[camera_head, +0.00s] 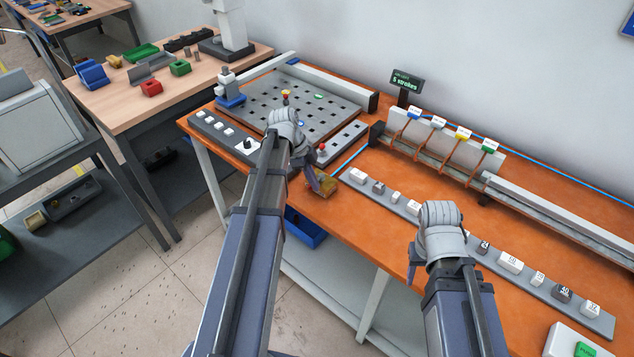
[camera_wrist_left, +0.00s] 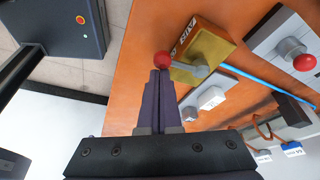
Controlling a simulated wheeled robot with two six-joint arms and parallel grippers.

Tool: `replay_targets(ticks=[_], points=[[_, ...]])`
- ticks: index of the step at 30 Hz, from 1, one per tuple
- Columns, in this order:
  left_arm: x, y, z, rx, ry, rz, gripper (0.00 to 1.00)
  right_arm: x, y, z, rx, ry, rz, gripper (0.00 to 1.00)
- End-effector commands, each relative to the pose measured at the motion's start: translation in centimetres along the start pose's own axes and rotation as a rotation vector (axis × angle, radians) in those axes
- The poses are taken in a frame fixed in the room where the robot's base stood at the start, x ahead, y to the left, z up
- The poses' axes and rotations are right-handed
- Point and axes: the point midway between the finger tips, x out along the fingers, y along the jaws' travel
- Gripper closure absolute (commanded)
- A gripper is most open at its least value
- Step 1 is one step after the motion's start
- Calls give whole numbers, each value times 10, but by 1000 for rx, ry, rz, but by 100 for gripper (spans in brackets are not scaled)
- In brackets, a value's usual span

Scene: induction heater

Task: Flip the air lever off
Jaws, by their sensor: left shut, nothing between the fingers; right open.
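The air lever shows in the left wrist view as a grey lever arm (camera_wrist_left: 190,69) with a red ball knob (camera_wrist_left: 162,60), on a yellow valve block (camera_wrist_left: 208,50) with dark lettering. In the head view the yellow block (camera_head: 325,190) sits near the front edge of the orange bench, partly behind my left gripper (camera_head: 318,184). My left gripper (camera_wrist_left: 160,76) is shut and empty, its fingertips right at the red knob; whether they touch it I cannot tell.
A grey block with a red button (camera_head: 322,147) stands behind the valve. A strip of labelled white and grey blocks (camera_head: 412,209) runs to the right. The perforated plate (camera_head: 310,105) lies at the back left. A blue hose (camera_wrist_left: 240,75) leaves the valve area.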

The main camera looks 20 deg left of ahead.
Motion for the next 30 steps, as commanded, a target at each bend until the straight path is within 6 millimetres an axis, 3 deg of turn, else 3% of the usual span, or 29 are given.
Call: replay_targets(ticks=[22,30], points=[[0,0,0,0,0,0,100,0,0,0,0,0,0,50],[6,8,-25,1,0,1,100,-3,0,0,0,0,0,50]])
